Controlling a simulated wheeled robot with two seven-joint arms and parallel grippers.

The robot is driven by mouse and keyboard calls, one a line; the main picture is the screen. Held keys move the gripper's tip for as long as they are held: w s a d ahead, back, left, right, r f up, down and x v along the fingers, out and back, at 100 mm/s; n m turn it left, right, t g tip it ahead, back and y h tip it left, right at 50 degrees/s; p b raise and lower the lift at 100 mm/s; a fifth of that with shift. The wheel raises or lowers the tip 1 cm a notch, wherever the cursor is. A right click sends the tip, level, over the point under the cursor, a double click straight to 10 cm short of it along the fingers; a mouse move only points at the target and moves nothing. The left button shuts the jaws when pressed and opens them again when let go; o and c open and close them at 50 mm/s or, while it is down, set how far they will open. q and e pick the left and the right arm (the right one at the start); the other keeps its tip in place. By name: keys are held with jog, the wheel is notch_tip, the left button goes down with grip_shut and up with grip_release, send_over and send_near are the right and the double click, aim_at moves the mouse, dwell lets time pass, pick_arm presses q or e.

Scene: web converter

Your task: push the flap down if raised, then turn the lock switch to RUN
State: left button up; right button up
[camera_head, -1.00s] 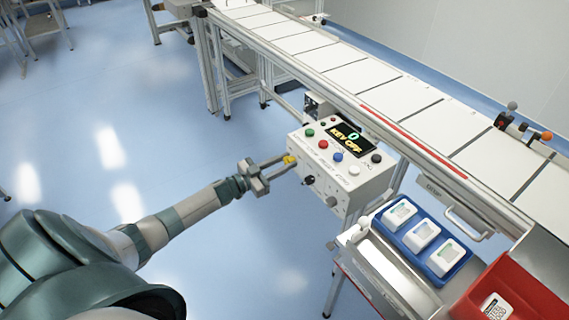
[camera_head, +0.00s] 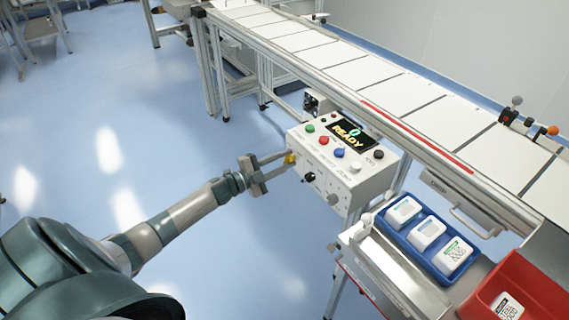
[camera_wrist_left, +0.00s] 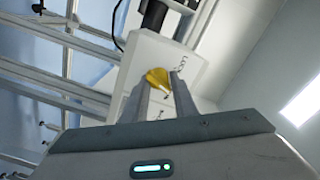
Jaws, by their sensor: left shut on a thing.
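A white control box (camera_head: 345,180) stands beside the conveyor, with colored buttons on its sloped top and a small display (camera_head: 349,135) reading "READY". A yellow knob (camera_head: 290,158) sits on the box's left side. My left gripper (camera_head: 284,159) reaches it from the left and is shut on it. In the left wrist view the yellow knob (camera_wrist_left: 157,80) shows between the two fingertips (camera_wrist_left: 155,88), against the white box face. Lettering beside the knob is too small to read fully. I cannot make out a raised flap. My right gripper is not in view.
The conveyor (camera_head: 385,92) runs behind the box with a red strip along its edge. A blue tray (camera_head: 445,268) with white packs and a red bin (camera_head: 540,285) stand at the lower right. Open blue floor (camera_head: 150,110) lies to the left.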

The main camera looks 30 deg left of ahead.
pick_arm(q)
jog(key=m+b, duration=0.1)
jog(key=m, duration=0.2)
jog(key=shift+s+d+f+m+b, duration=0.1)
jog(key=shift+s+f+m+b, duration=0.05)
jog(key=shift+f+m+b, duration=0.2)
jog(key=shift+m+b, duration=0.65)
jog(key=shift+m, duration=0.6)
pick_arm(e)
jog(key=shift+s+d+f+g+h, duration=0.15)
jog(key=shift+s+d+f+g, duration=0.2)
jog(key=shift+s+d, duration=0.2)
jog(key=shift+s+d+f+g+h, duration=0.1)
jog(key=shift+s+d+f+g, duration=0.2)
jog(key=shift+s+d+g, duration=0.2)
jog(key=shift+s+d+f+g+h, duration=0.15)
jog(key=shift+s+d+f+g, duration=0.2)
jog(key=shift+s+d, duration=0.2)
pick_arm(q)
jog(key=o, duration=1)
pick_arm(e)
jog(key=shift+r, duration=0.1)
pick_arm(q)
jog(key=shift+r, duration=0.15)
